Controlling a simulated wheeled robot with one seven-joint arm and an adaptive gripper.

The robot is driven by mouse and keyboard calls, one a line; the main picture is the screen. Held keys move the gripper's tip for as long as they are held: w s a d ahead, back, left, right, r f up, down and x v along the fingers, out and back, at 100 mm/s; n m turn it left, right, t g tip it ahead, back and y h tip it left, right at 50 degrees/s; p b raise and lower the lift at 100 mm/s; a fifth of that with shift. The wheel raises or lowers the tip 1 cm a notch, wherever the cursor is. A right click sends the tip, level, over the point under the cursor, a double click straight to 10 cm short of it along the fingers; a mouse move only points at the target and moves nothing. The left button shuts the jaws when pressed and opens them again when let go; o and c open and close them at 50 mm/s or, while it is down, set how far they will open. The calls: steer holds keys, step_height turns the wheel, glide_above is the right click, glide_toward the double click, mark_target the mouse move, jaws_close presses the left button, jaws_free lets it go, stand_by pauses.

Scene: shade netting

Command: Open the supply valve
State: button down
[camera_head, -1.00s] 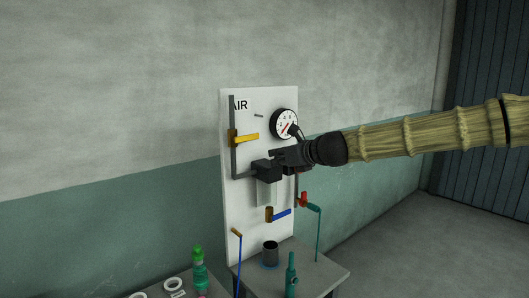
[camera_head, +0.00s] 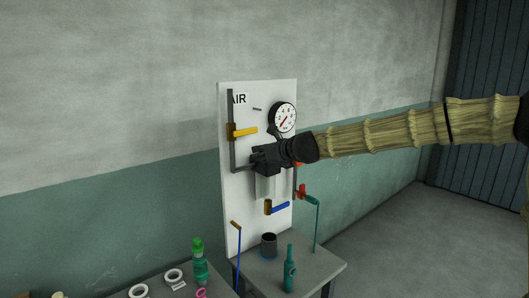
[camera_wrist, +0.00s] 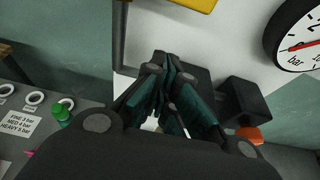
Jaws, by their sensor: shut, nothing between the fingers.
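A white panel (camera_head: 231,215) marked AIR stands against the wall. A yellow lever handle (camera_head: 245,131) lies roughly level across the grey vertical pipe (camera_head: 232,105) at the panel's upper left. I cannot tell for sure whether it is the supply valve. Part of the yellow handle (camera_wrist: 188,3) shows at the top edge in the wrist view. My gripper (camera_head: 256,157) is shut and empty, just below the handle and in front of the dark filter block. Its closed fingertips (camera_wrist: 166,62) point toward the pipe and panel, apart from the handle.
A round gauge (camera_head: 283,117) sits at upper right. A blue lever (camera_head: 280,208) and a red one (camera_head: 302,192) are lower.

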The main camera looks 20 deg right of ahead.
mark_target(246, 132)
steer(key=shift+w+a+r+p, duration=0.1)
steer(key=shift+w+r+p, duration=0.1)
steer(key=shift+r+p, duration=0.35)
steer(key=shift+w+a+r+p, duration=0.1)
steer(key=shift+w+r+p, duration=0.15)
steer(key=shift+r+p, duration=0.25)
steer(key=shift+w+a+r+p, duration=0.1)
steer(key=shift+w+r+p, duration=0.2)
steer(key=shift+r, duration=0.4)
